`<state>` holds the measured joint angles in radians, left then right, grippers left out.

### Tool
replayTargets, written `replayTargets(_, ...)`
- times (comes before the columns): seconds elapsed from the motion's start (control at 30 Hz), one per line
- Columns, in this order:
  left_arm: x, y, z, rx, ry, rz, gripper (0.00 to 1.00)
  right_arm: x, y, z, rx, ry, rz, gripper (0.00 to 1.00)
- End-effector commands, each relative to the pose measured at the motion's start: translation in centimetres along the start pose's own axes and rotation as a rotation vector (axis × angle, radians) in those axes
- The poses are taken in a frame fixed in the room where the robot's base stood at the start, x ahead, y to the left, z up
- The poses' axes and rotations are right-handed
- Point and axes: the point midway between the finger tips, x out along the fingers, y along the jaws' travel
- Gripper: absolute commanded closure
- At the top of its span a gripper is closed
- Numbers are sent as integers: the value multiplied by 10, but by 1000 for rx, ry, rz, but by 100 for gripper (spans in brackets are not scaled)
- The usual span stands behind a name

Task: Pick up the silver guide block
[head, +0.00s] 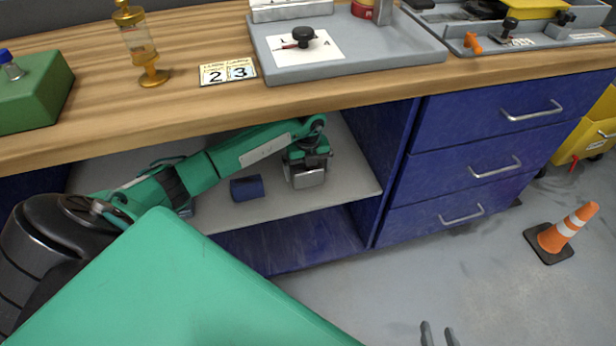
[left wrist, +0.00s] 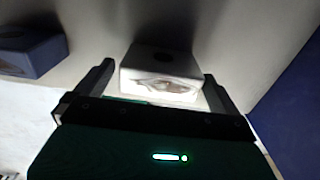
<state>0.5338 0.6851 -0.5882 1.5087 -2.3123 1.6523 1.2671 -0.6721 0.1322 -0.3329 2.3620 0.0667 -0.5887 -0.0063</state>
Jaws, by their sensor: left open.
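The silver guide block (head: 309,179) sits on the grey shelf under the workbench. In the left wrist view the silver guide block (left wrist: 160,72) has a bright front face and lies between the two fingers. My left gripper (head: 305,160) reaches under the bench top and is at the block. In the left wrist view my left gripper (left wrist: 158,85) is open, with one finger on each side of the block. A gap shows at the left finger; contact at the right one cannot be told. My right gripper (head: 438,331) shows only its two spread fingertips at the bottom edge, empty.
A blue block (head: 247,188) lies on the shelf (head: 345,186) left of the silver one; it also shows in the left wrist view (left wrist: 32,55). The wooden bench top (head: 200,110) overhangs the shelf. A blue drawer unit (head: 470,135) closes the right side.

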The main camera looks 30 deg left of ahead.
Motion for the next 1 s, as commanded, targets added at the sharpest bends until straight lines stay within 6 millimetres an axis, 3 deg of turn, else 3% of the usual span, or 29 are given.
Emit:
replayTargets(0.1, 12, -1, 0, 1, 0, -1, 0, 2, -4, 0, 4, 32, -10, 64)
replayTargets(0.37, 14, -1, 0, 2, 0, -2, 0, 2, -5, -2, 4, 40, -12, 64)
replayTargets(0.6, 14, -1, 0, 2, 0, -2, 47, 2, -4, -2, 4, 39, -11, 64)
replayTargets(0.7, 12, -1, 0, 1, -2, -4, 62, 2, -4, -2, 4, 39, -11, 64)
replayTargets(1.0, 10, -1, 1, 1, -2, -4, 62, 1, -5, -2, 4, 35, -11, 64)
